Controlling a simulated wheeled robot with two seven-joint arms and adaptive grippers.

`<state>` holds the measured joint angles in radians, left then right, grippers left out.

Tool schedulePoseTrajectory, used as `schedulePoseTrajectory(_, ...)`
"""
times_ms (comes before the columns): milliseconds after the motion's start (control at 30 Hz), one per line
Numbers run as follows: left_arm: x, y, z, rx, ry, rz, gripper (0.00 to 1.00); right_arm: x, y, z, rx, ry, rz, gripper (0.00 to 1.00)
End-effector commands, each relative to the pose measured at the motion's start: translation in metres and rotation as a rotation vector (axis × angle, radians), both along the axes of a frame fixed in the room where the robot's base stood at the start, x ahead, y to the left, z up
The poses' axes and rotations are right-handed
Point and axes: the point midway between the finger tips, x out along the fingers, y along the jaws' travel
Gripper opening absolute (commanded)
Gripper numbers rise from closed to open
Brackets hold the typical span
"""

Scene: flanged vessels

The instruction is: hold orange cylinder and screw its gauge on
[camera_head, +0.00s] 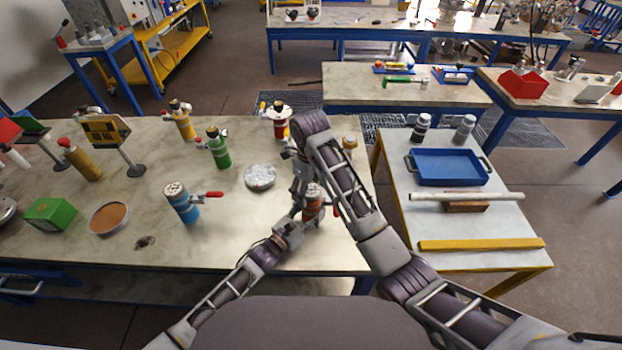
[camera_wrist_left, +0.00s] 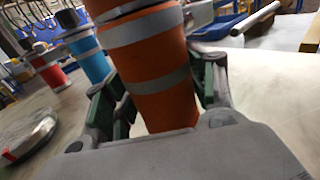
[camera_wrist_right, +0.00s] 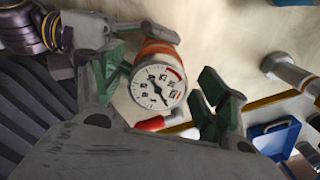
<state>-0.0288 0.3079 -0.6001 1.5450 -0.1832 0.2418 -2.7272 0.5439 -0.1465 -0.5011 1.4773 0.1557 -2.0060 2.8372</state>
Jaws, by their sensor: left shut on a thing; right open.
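The orange cylinder (camera_wrist_left: 162,85) with grey bands stands between the green-padded fingers of my left gripper (camera_wrist_left: 158,100), which is shut on it. In the head view the cylinder (camera_head: 313,204) is partly hidden by my arms near the table's front right. The gauge (camera_wrist_right: 158,87), with a round white dial and a red arc, shows in the right wrist view at the cylinder's orange top (camera_wrist_right: 155,47). My right gripper (camera_wrist_right: 165,90) is open, its fingers on either side of the gauge. I cannot tell how far the gauge is threaded.
A blue cylinder (camera_head: 182,203), a green one (camera_head: 218,150), a yellow one (camera_head: 183,124) and a red one (camera_head: 277,122) stand on the same table. A silver round dish (camera_head: 260,176) lies left of my grippers. A side table with a blue tray (camera_head: 448,168) is at right.

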Motion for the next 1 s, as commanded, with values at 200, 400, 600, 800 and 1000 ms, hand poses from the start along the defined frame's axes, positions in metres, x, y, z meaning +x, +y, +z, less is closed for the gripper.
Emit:
schedulePoseTrajectory(200, 0.0, 0.0, -0.001, 0.0, 0.002, 0.001, 0.0, 0.004, 0.009, 0.013, 0.014, -0.032, 0.147, 0.74)
schedulePoseTrajectory(400, 0.0, 0.0, -0.001, 0.001, 0.002, 0.001, 0.0, 0.007, 0.017, 0.026, 0.021, -0.065, 0.348, 0.74)
schedulePoseTrajectory(600, 0.0, 0.0, -0.001, 0.001, 0.002, 0.001, 0.0, 0.01, 0.023, 0.034, 0.017, -0.088, 0.552, 0.74)
schedulePoseTrajectory(800, 0.0, 0.001, -0.001, 0.001, 0.002, 0.001, 0.0, 0.011, 0.026, 0.04, 0.008, -0.103, 0.752, 0.74)
schedulePoseTrajectory(1000, 0.0, 0.001, -0.001, 0.001, 0.001, 0.001, 0.0, 0.012, 0.028, 0.045, -0.005, -0.114, 0.951, 0.74)
